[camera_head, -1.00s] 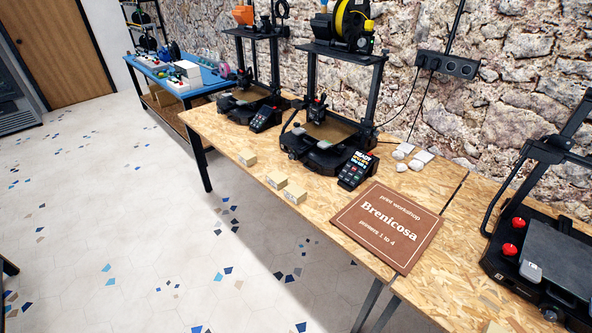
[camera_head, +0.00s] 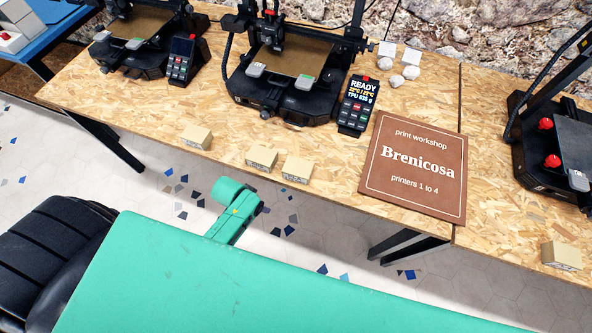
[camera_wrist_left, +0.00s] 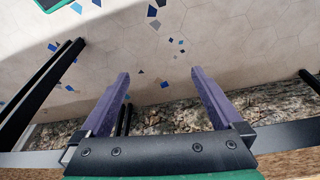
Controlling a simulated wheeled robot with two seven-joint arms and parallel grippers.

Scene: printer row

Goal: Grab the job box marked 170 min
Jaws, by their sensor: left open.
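Several small beige job boxes stand on the wooden table in the head view: a left one (camera_head: 197,137), a middle one (camera_head: 261,158) and one beside it (camera_head: 297,169), all near the front edge. Another box (camera_head: 562,255) stands at the far right. Their labels are too small to read, so I cannot tell which says 170 min. My left gripper (camera_wrist_left: 160,75) is open and empty in the left wrist view, with floor and table legs beyond its purple fingers. It is hidden in the head view. My right gripper is not in view.
Printers (camera_head: 290,75) stand behind the boxes, with a keypad reading READY (camera_head: 357,105) beside one. A brown Brenicosa sign (camera_head: 414,168) lies right of the three boxes. Another printer (camera_head: 560,150) stands at right. Green arm parts of mine cover the foreground.

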